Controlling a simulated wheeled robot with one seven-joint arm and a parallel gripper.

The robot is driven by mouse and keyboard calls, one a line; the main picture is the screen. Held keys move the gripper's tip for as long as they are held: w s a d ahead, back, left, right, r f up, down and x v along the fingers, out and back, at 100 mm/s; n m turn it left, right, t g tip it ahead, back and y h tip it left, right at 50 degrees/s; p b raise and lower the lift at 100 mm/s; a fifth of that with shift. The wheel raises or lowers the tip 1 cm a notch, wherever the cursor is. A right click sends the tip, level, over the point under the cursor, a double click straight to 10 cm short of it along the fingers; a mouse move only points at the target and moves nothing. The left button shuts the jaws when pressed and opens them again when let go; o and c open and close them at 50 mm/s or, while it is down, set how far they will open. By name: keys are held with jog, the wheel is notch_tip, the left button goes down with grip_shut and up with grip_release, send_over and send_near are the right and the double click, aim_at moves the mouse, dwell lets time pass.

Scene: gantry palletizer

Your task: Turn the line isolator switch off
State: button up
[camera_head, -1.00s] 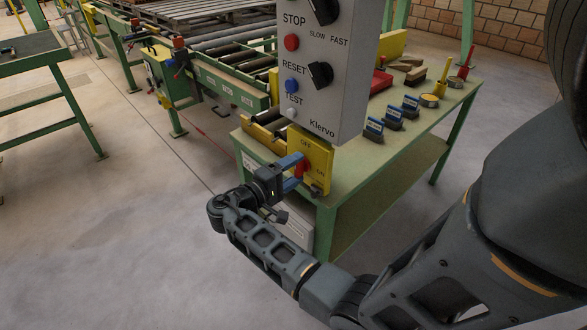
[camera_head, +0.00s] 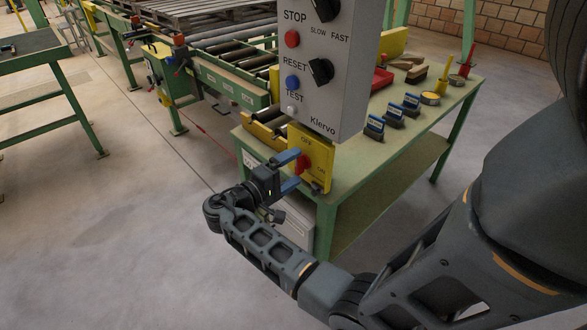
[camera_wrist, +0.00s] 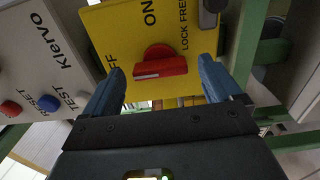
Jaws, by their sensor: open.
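The line isolator switch is a yellow plate (camera_head: 322,170) with a red rotary handle (camera_head: 303,164), below the grey control box. OFF is at the plate's top and ON lower right. In the wrist view the red handle (camera_wrist: 160,66) lies crosswise, with a white mark along it. Its left end faces the partly hidden OFF lettering; ON is above it on the yellow plate (camera_wrist: 130,25). My gripper (camera_head: 296,167) is open at the switch, its blue fingers on either side of the handle. The wrist view shows gaps between both fingers (camera_wrist: 162,72) and the handle.
The grey Klervo box (camera_head: 335,85) with buttons and knobs hangs just above the switch. A green bench (camera_head: 400,150) behind carries blue-labelled blocks, tins and brushes. A roller conveyor (camera_head: 225,75) stands at back left. Floor left of my arm is clear.

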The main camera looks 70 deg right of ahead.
jog(key=b+v, duration=0.1)
jog(key=v, duration=0.5)
jog(key=shift+w+a, duration=0.2)
jog(key=shift+a, duration=0.15)
jog(key=shift+f, duration=0.1)
